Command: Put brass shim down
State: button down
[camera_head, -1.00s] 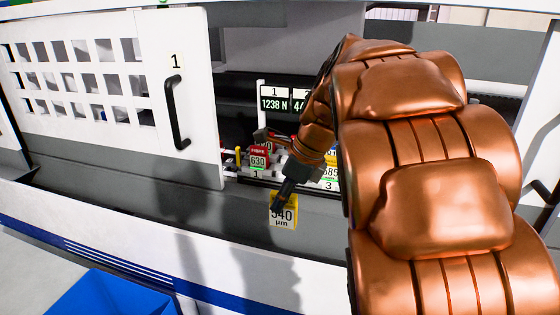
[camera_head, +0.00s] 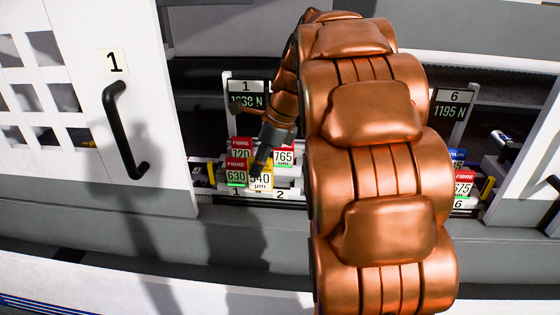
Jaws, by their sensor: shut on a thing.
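The brass shim is a small block with a yellow and white label (camera_head: 261,182) reading 540 µm. My gripper (camera_head: 259,163) is shut on its upper edge, with the arm reaching in from the right. The shim hangs in front of the shelf inside the machine, close to the right of the red-topped 630 fibre shim (camera_head: 236,174). I cannot tell whether it touches the shelf or its neighbour. My arm hides the middle of the machine.
More red-topped fibre shims, 720 (camera_head: 241,148) and 765 (camera_head: 284,158), stand close by. A display marked 1 (camera_head: 247,94) is behind. The white door with a black handle (camera_head: 125,130) is at left. A 675 shim (camera_head: 462,188) stands at right by display 6 (camera_head: 450,108).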

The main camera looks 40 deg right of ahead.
jog(key=shift+w+d+f+p, duration=0.25)
jog(key=shift+d+f+p, duration=0.35)
jog(key=shift+d, duration=0.65)
jog(key=shift+w+d+f+p, duration=0.3)
jog(key=shift+d+f, duration=0.5)
jog(key=shift+d, duration=0.5)
jog(key=shift+w+d+f+p, duration=0.35)
jog(key=shift+d+f, duration=0.35)
jog(key=shift+d, duration=0.55)
jog(key=shift+s+f, duration=0.1)
jog(key=c, duration=0.9)
grip_release()
